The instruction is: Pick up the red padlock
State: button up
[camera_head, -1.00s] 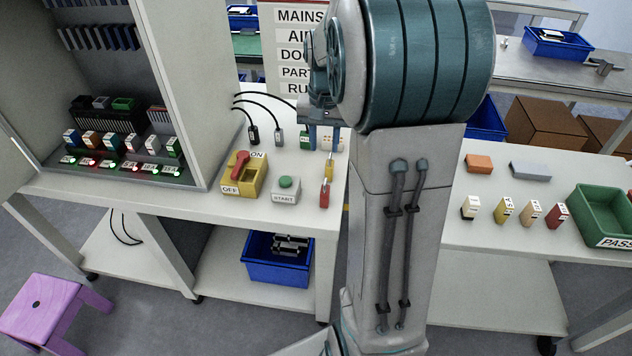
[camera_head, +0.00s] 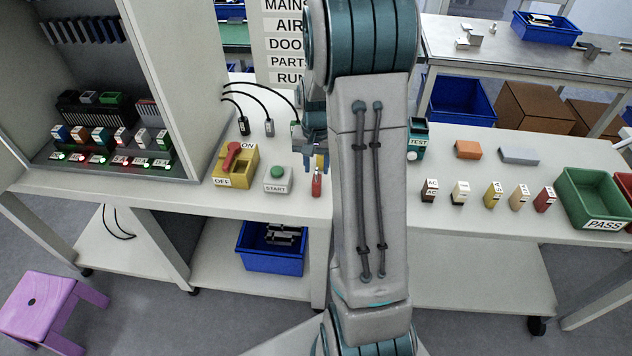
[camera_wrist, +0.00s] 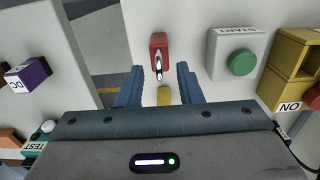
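The red padlock (camera_head: 317,185) lies on the white bench near its front edge, right of the START button box. In the wrist view the red padlock (camera_wrist: 159,45) is just beyond the fingertips, with its metal shackle towards me. My gripper (camera_wrist: 160,70) is open, with one blue finger on each side of the shackle's line and nothing held. In the head view my gripper (camera_head: 316,162) is just above and behind the padlock. I cannot tell the exact height between them.
A yellow piece (camera_wrist: 164,96) lies between my fingers, partly hidden by the gripper body. The START box (camera_head: 278,180) and yellow ON/OFF switch (camera_head: 236,166) stand to the left. Several small blocks and a green PASS bin (camera_head: 590,197) are on the right bench.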

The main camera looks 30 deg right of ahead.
notch_tip(320, 180, down, 2)
jog(key=shift+f, duration=0.1)
grip_shut()
